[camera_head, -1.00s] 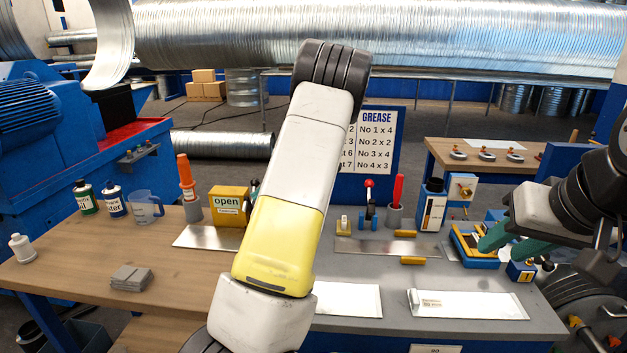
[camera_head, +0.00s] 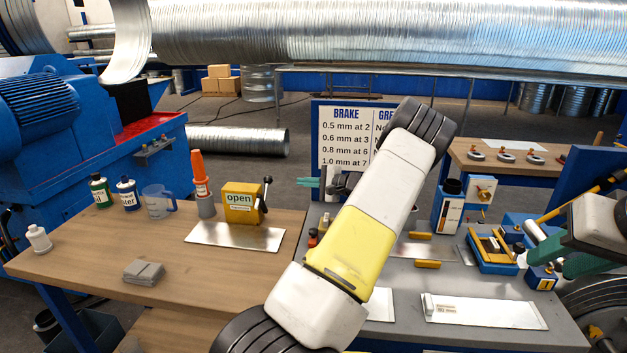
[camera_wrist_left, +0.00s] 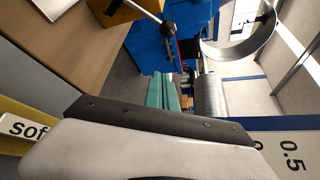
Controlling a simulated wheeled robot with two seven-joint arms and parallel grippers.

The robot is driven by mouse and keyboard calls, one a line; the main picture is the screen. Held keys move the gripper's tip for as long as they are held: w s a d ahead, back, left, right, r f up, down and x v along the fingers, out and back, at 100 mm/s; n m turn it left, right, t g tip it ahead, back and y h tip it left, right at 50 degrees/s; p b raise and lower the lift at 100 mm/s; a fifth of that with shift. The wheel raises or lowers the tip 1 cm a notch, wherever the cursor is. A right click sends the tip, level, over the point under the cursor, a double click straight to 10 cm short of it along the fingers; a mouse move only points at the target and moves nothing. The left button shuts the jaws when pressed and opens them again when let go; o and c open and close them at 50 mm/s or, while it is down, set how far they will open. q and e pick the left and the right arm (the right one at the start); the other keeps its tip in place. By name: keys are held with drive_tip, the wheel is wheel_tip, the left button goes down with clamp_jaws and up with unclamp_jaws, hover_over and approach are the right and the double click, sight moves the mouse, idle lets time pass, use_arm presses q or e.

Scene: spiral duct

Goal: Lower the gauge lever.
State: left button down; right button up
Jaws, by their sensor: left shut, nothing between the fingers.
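A yellow box marked "open" (camera_head: 240,203) stands on a metal plate on the wooden bench. A lever with a black knob (camera_head: 265,195) stands up on its right side; I cannot tell for sure whether it is the gauge lever. In the left wrist view, the lever (camera_wrist_left: 147,12) shows at the top beside part of the box. My left gripper (camera_head: 304,183) is shut and empty, right of the lever and apart from it; its green fingers also show in the left wrist view (camera_wrist_left: 163,92). My right gripper (camera_head: 550,247) is by the blue-and-yellow device at right, its jaws unclear.
My left arm hides part of the grey bench. A sign headed "BRAKE" (camera_head: 340,135) stands behind my left gripper. The wooden bench's front is mostly clear.

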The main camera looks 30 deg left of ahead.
use_arm(q)
drive_tip(key=x, duration=1)
drive_tip(key=s, duration=0.1)
drive_tip(key=s+r, duration=0.2)
drive_tip(key=shift+s+d, duration=0.3)
drive_tip(key=shift+s, duration=0.05)
wheel_tip(320, 180, up, 3)
drive_tip(key=n+y, duration=0.5)
drive_tip(key=n, duration=0.5)
hover_over(265, 195)
drive_tip(key=s+d, duration=0.3)
drive_tip(key=d, duration=0.1)
drive_tip(key=shift+s+d+f+t, duration=0.1)
drive_tip(key=shift+s+f+t, duration=0.2)
drive_tip(key=shift+s+f, duration=0.1)
drive_tip(key=shift+s, duration=0.1)
